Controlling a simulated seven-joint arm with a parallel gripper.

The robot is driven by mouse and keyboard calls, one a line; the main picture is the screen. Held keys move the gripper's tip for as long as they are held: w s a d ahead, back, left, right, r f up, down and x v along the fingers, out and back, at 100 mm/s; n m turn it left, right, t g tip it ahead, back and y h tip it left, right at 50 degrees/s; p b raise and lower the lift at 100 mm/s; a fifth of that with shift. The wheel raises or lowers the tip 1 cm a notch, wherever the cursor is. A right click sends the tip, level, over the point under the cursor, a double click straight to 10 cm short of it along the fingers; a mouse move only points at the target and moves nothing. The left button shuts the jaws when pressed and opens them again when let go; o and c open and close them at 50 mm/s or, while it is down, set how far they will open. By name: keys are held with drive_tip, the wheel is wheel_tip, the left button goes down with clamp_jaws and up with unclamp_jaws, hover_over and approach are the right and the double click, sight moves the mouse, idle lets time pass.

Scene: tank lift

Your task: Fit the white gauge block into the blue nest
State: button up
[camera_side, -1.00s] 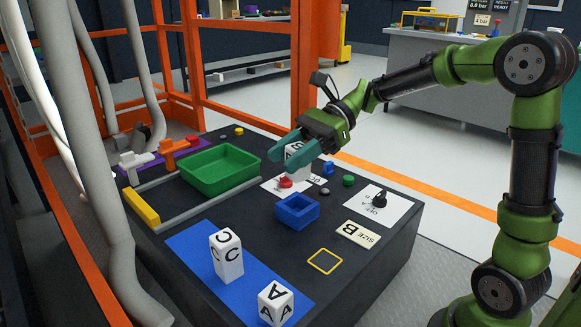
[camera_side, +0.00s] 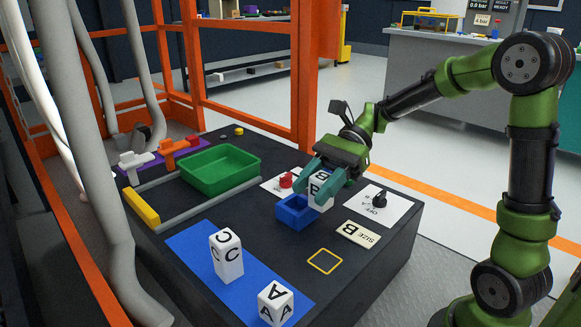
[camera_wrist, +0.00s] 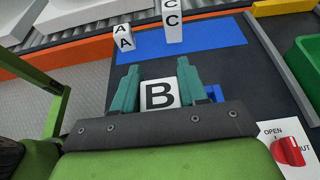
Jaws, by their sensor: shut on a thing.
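My gripper (camera_side: 329,178) is shut on the white gauge block marked B (camera_side: 320,188), with a teal finger on each side of it. The wrist view also shows the block (camera_wrist: 160,94) between the fingers. The blue nest (camera_side: 293,216) is an open-topped box on the dark table, just left of and in front of the held block in the side view. The block's lower end is close to the nest's right rim; I cannot tell whether they touch. In the wrist view only a part of the nest (camera_wrist: 216,93) shows behind the right finger.
White blocks C (camera_side: 226,257) and A (camera_side: 275,303) stand on a blue mat (camera_side: 195,245). A green tray (camera_side: 220,170) lies behind left. A red knob (camera_side: 286,180), a black knob (camera_side: 380,199) and a SIZE B plate (camera_side: 357,234) are nearby. A yellow square outline (camera_side: 325,261) is clear.

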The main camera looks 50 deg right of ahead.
drive_tip(key=w, duration=0.3)
drive_tip(key=w+a, duration=0.1)
drive_tip(key=w, duration=0.1)
drive_tip(key=shift+f, duration=2)
drive_tip(key=shift+f, duration=0.15)
drive_tip(key=o, duration=1.1)
drive_tip(key=shift+o, duration=0.2)
